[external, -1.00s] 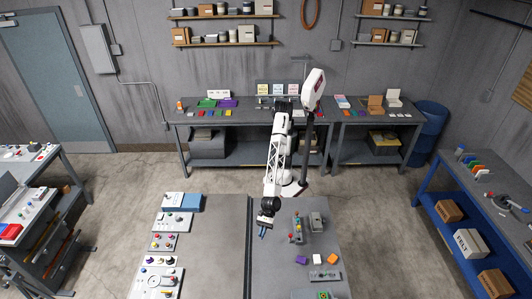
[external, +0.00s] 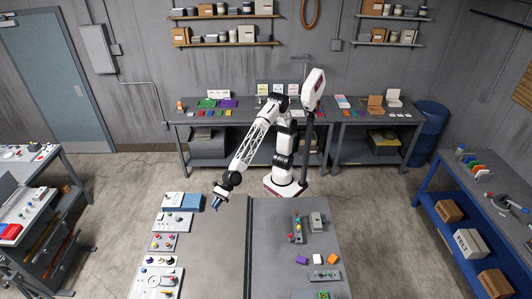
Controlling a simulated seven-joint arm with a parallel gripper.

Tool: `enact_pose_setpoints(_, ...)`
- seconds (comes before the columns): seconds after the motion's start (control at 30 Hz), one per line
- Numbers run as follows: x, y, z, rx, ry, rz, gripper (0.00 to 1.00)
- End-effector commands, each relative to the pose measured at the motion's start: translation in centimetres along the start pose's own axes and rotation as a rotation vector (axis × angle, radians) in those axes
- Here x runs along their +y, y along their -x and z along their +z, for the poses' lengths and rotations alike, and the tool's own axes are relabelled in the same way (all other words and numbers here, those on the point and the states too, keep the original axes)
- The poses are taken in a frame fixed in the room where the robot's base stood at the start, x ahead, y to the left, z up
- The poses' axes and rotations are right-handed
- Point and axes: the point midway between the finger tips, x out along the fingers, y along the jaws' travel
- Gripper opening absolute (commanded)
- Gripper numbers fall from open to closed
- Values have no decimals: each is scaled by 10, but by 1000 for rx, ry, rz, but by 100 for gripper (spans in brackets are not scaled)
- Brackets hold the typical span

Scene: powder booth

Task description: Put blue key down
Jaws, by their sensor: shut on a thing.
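My gripper (external: 217,202) is above the far left part of the grey table (external: 220,260), just right of a white and blue panel. It points downward and is shut on the blue key (external: 216,207). The key is a small blue piece hanging below the fingers. Whether its lower end touches the table cannot be told from this view.
Several white panels with knobs and buttons, one of them here (external: 163,242), line the table's left edge. On the right half stand a grey button box (external: 296,229), a purple block (external: 302,260), a white block (external: 318,258) and an orange block (external: 333,258). The table's middle is clear.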

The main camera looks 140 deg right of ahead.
Motion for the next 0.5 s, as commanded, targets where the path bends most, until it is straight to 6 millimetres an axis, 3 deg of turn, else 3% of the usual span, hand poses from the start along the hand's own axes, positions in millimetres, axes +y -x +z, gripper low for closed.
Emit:
enact_pose_setpoints(0.03, -16, 3, 5, -1, -6, -11, 0)
enact_pose_setpoints(0.2, -60, 13, 17, -1, -17, -37, 0)
enact_pose_setpoints(0.5, -123, 30, 27, -1, -29, -60, 0)
